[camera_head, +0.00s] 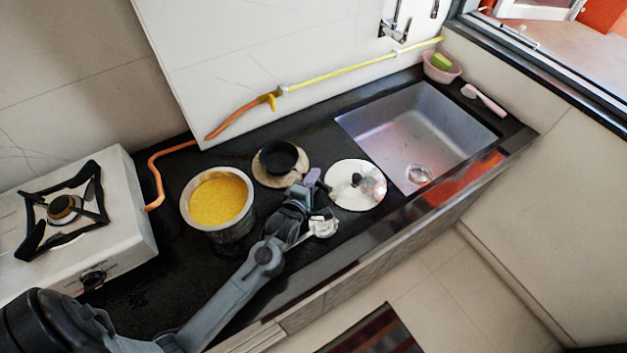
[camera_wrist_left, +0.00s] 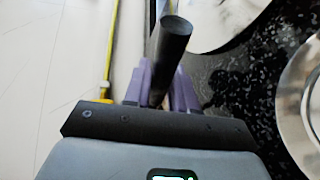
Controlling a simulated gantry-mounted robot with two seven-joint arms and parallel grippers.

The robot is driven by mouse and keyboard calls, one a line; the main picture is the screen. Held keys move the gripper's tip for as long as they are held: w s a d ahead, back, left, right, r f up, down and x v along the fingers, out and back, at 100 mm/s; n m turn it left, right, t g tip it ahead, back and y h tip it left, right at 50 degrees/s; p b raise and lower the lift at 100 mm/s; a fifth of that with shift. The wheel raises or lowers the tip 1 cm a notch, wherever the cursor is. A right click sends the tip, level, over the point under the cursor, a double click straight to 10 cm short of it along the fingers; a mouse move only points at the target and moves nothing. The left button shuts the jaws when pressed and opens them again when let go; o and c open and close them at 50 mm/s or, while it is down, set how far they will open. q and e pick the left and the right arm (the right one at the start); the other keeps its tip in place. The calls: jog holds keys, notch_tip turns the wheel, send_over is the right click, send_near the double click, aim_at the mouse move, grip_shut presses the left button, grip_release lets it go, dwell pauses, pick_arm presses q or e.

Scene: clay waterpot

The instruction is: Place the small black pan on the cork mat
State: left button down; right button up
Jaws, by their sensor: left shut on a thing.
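The small black pan (camera_head: 278,157) is over the round cork mat (camera_head: 259,172) in the head view, within its outline. A rim of the mat shows around it. I cannot tell if the pan is touching the mat. My left gripper (camera_head: 312,178) is just to the right of the pan, its purple fingers shut on the pan's black handle. In the left wrist view the dark handle (camera_wrist_left: 171,42) shows between the purple fingers (camera_wrist_left: 162,88); the pan's bowl and the mat are out of sight there. My right gripper is not in view.
A pot of yellow grains (camera_head: 218,201) stands left of the mat. A white disc with a dark knob (camera_head: 345,193) lies to the right, before the sink (camera_head: 415,125). A white stove (camera_head: 120,190) is at left. The white wall and yellow hose (camera_head: 350,70) are behind.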

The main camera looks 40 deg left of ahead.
pick_arm(q)
jog(key=c, duration=0.9)
grip_release()
jog(key=shift+f, duration=0.1)
jog(key=shift+s+d+r, duration=0.1)
jog(key=shift+s+r, duration=0.15)
jog(key=shift+s, duration=0.15)
jog(key=p+v, duration=0.1)
jog(key=v, duration=0.9)
jog(key=shift+s+d+p, duration=0.1)
jog(key=shift+s+p, duration=0.1)
jog(key=shift+p, duration=0.15)
jog(key=shift+s+d+r, duration=0.1)
jog(key=shift+s, duration=0.25)
